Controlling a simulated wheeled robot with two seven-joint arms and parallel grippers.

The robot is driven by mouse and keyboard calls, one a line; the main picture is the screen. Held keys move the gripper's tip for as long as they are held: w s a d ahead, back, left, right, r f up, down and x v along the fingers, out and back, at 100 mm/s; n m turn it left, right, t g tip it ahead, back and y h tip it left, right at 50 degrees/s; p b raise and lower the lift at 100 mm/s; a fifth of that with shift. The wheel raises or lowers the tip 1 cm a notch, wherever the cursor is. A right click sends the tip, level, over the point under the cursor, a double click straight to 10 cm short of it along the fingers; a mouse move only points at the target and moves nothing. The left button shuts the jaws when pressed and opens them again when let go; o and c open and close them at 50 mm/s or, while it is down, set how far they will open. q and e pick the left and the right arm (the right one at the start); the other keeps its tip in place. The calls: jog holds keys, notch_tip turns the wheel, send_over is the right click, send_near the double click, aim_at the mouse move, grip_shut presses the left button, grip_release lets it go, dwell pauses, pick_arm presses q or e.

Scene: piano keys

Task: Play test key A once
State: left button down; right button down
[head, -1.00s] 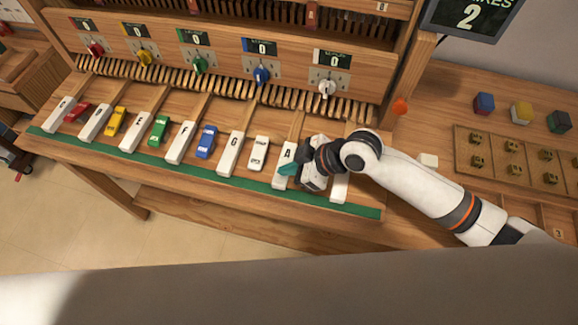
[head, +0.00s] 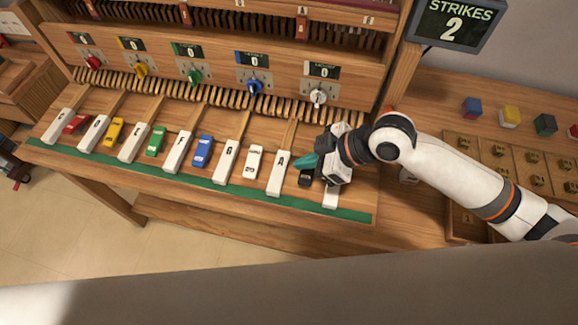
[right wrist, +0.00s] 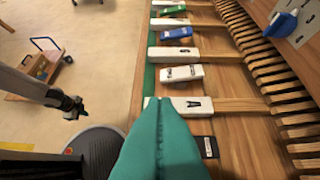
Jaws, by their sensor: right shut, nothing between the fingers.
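The white key marked A (head: 278,176) lies in the row on the sloping wooden board. It also shows in the right wrist view (right wrist: 190,106). My right gripper (head: 304,163) is shut and empty, its teal fingers together, just right of key A in the head view and over a small black car (head: 305,179). In the right wrist view the closed fingertips (right wrist: 159,103) overlap the key's near end; contact cannot be told. A dark gripper (right wrist: 70,105), apparently my left one, hangs away from the keys; its jaws are too small to judge.
White keys and coloured cars, such as the blue car (head: 203,151), alternate along the board above a green strip (head: 240,191). Counters above read 0, and a sign (head: 457,22) reads STRIKES 2. A side table with coloured blocks (head: 510,116) stands at right.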

jog(key=shift+v, duration=1.5)
jog(key=shift+a, duration=0.1)
